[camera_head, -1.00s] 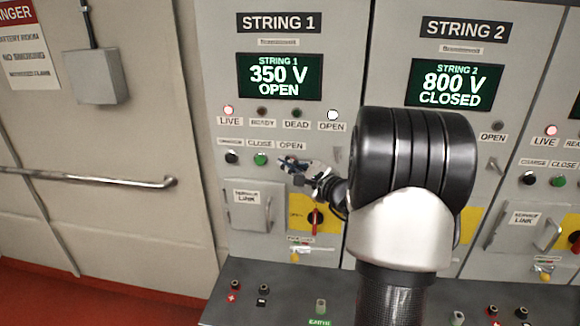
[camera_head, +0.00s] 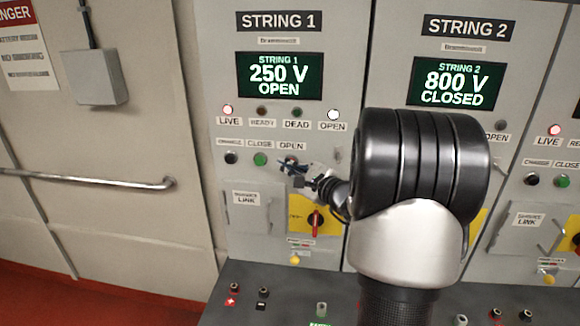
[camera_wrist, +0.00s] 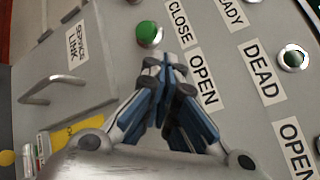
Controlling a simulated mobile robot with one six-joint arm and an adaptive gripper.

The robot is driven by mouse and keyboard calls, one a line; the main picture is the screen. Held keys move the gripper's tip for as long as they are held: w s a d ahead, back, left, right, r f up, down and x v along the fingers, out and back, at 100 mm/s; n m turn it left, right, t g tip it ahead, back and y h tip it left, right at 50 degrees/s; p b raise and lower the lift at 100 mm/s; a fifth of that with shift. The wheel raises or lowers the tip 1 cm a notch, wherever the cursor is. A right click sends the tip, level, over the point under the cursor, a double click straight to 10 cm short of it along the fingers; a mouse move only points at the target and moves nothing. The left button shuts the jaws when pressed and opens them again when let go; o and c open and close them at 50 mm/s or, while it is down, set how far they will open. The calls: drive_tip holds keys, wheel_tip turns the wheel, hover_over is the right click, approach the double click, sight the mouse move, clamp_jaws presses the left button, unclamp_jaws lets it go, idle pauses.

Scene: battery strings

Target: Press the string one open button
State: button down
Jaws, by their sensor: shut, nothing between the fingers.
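The string 1 panel (camera_head: 225,90) carries a display (camera_head: 279,75) reading 250 V OPEN. Below it is a row with a black charge button (camera_head: 231,158), a green close button (camera_head: 260,159) and an OPEN label (camera_head: 292,146). My gripper (camera_head: 286,163) is just below that label, over the place of the open button, which is hidden behind it. In the wrist view my gripper (camera_wrist: 166,62) is shut and empty, its tips beside the OPEN label (camera_wrist: 203,80) and near the green close button (camera_wrist: 149,34). I cannot tell whether the tips touch the button.
The red rotary handle (camera_head: 315,223) on a yellow plate and the service link door (camera_head: 247,213) sit below my gripper. The string 2 panel (camera_head: 425,55) is to the right, partly behind my arm. A door with a bar (camera_head: 90,178) is at left.

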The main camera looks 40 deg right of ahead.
drive_tip(key=shift+s+a+b, duration=1)
drive_tip(key=shift+s+a, duration=0.75)
drive_tip(key=shift+a, duration=0.3)
